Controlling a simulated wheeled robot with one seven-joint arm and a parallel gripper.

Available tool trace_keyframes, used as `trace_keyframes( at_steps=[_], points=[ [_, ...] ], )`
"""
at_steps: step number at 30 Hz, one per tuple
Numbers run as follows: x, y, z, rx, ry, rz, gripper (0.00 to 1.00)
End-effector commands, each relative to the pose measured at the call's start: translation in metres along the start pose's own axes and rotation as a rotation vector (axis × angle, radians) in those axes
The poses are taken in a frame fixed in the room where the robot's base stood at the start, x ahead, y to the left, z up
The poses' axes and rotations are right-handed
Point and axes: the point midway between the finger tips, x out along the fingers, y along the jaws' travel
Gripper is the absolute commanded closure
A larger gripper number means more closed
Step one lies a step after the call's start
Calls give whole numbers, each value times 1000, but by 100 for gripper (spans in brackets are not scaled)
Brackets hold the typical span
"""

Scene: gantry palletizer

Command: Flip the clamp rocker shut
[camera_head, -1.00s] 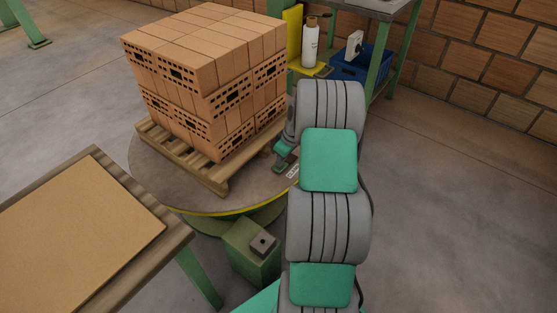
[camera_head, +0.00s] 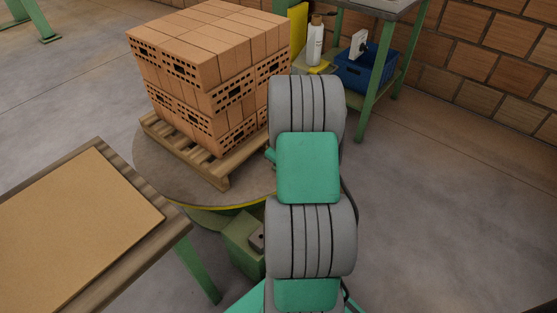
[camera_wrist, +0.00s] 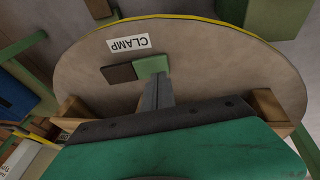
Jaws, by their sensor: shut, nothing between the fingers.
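The clamp rocker shows in the wrist view as a small two-part plate on the round turntable, with a dark brown half (camera_wrist: 119,72) on the left and a green half (camera_wrist: 152,66) on the right. A white CLAMP label (camera_wrist: 128,43) lies just above it in that picture. My gripper (camera_wrist: 159,82) is shut and empty, its grey fingertips at the lower edge of the green half. I cannot tell whether they touch it, nor how far either half is tilted. In the head view my arm hides the rocker and my gripper.
The turntable (camera_head: 165,183) carries a wooden pallet (camera_head: 213,175) stacked with orange bricks (camera_head: 205,75), close to the left of my arm. A table with a tan board (camera_head: 80,225) stands at the left. A shelf with a blue bin (camera_head: 365,72) stands behind. The floor at the right is clear.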

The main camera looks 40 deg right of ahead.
Motion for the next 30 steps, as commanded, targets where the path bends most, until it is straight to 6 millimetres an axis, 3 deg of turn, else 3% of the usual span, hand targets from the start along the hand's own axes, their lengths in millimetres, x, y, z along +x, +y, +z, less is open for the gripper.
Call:
trace_keyframes(
  at_steps=[1, 13, 18, 30],
  points=[
    [-20, 3, -7, -1, 2, 2, 100],
    [-106, -5, -8, -1, 2, 2, 100],
    [-119, -7, -7, -1, 1, 1, 100],
    [-120, -7, -7, -1, 0, 0, 100]
  ],
)
